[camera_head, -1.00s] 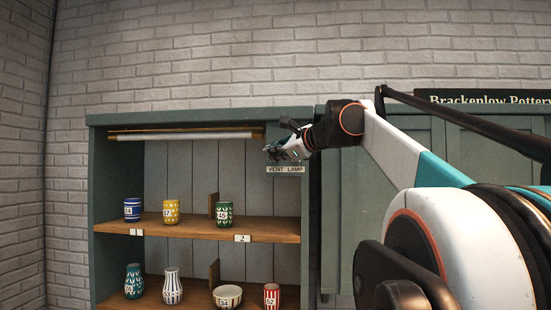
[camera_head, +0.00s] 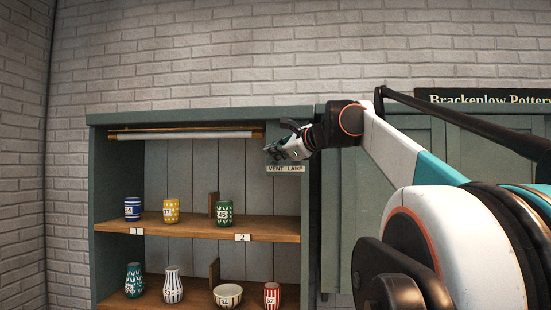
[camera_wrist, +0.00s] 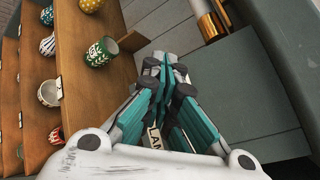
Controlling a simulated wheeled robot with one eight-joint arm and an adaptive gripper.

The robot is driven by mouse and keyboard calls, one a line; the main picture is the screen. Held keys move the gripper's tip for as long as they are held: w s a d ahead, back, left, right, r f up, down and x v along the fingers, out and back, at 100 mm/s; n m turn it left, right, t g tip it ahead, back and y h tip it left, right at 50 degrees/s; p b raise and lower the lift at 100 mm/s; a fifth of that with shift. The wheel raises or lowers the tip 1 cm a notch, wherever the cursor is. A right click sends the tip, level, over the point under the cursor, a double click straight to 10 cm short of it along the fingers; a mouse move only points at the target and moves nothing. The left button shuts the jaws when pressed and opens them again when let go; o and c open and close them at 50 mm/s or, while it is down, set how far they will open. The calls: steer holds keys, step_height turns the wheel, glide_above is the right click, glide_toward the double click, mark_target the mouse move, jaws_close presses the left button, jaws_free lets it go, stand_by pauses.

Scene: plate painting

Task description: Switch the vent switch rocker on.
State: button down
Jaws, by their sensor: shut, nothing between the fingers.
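The label plate reading VENT LAMP (camera_head: 285,169) is on the upper right front of the green cabinet. In the wrist view a part of this label (camera_wrist: 155,138) shows between and behind the fingers. My gripper (camera_head: 271,151) is shut and empty, with its fingertips just above the label at the cabinet's front panel. In the wrist view my gripper (camera_wrist: 166,68) points at the green panel, its teal fingers together. No switch rocker can be made out in either view; my gripper covers the panel above the label. I cannot tell whether the fingertips touch anything.
A lamp tube (camera_head: 185,135) runs under the cabinet's top. The upper shelf (camera_head: 180,226) bears several painted cups, such as a green one (camera_head: 224,212); the lower shelf (camera_head: 198,299) bears vases and a bowl (camera_head: 228,296). A closed green cupboard (camera_head: 350,225) stands right.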

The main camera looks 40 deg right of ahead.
steer(key=shift+s+a+r, duration=0.1)
steer(key=shift+s+a, duration=0.35)
steer(key=shift+a, duration=0.05)
steer(key=s+a, duration=0.3)
steer(key=a, duration=0.1)
steer(key=shift+s+r, duration=0.2)
steer(key=shift+r, duration=0.15)
stand_by(0.3)
steer(key=shift+w+d, duration=0.15)
steer(key=shift+d, duration=0.05)
